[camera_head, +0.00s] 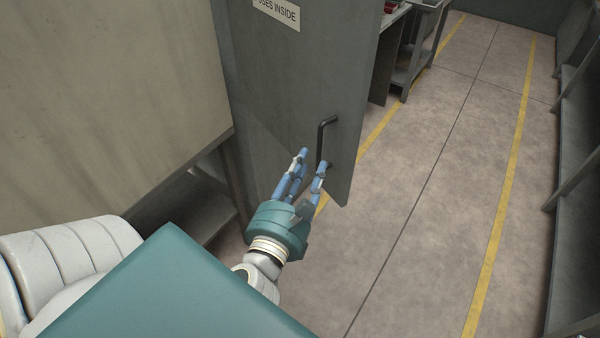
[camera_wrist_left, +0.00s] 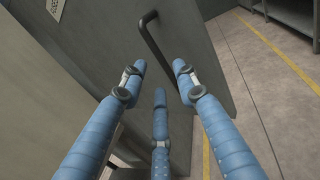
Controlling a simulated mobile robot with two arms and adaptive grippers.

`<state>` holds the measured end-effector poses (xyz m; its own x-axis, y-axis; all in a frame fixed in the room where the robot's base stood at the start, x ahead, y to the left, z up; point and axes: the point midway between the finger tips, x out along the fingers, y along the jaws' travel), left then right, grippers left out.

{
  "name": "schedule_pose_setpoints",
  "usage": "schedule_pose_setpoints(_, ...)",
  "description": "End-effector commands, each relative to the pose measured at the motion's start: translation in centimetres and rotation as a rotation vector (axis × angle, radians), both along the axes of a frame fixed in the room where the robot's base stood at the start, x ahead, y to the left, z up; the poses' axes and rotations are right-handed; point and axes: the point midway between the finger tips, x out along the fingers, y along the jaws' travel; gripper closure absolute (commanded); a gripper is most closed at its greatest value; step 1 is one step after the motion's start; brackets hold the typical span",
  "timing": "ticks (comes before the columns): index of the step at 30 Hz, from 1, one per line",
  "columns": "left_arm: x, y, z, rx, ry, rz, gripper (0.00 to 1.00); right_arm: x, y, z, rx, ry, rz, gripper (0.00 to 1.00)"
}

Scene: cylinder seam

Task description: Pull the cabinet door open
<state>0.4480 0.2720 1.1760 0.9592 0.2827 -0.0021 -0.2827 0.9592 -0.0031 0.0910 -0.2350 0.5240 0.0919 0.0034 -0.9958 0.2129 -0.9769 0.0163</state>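The cabinet door (camera_head: 285,75) is a tall grey panel with a sign near its top. A dark bar handle (camera_head: 321,138) is fixed near its right edge; it also shows in the wrist view (camera_wrist_left: 152,38). My left gripper (camera_head: 312,160) is at the lower part of the handle, its blue fingers pointing at the door. In the wrist view its fingers (camera_wrist_left: 160,70) are spread, and the handle's lower end lies close to the right fingertip. I cannot tell whether they touch. The fingers are not closed around the handle. My right gripper is out of view.
A beige-grey box-like surface (camera_head: 105,85) on a dark frame stands at the left. Workbenches (camera_head: 415,55) stand beyond the door. The floor (camera_head: 440,190) to the right is clear, with yellow lines. Shelving (camera_head: 575,170) runs along the right edge.

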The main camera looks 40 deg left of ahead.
Motion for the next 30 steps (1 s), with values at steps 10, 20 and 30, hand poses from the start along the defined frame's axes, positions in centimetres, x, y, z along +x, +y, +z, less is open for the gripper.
schedule_pose_setpoints(10,-4.4,-1.3,0.0,-0.002,0.000,0.002,0.69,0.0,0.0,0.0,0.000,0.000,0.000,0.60)
schedule_pose_setpoints(20,-5.0,-1.6,0.0,-0.001,0.000,-0.002,0.69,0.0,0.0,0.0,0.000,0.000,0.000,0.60)
schedule_pose_setpoints(30,-5.0,-1.6,0.0,-0.001,0.000,-0.002,0.69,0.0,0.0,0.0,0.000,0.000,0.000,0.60)
